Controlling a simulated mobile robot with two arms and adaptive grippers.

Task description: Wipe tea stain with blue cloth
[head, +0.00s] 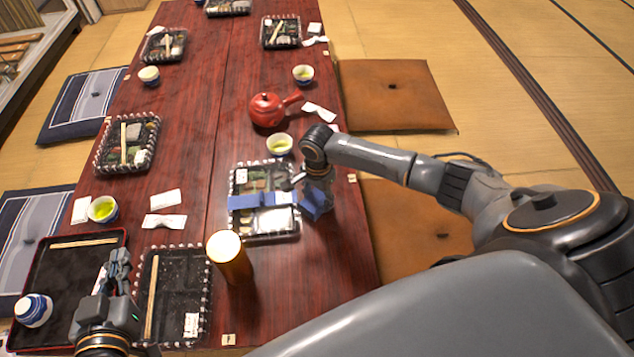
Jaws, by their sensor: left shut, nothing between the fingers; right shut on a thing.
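My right gripper (298,183) is at the right edge of the near bento box (264,236), shut on blue cloth (314,200). Blue material also lies as a band across that box; I cannot tell for certain whether it is all one piece. My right wrist partly hides the fingers. My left gripper (118,268) is shut and empty, low at the left, between the dark tray (70,262) and another bento box (176,250). I cannot make out a tea stain on the dark red table (205,190).
A blue-and-white cup (34,310) lies tipped on the tray. A tan cylinder (229,258) stands near the front. A red teapot (267,109), green tea cups (280,145) and (102,209), and white napkins (164,221) stand around. Bare table shows at the middle left.

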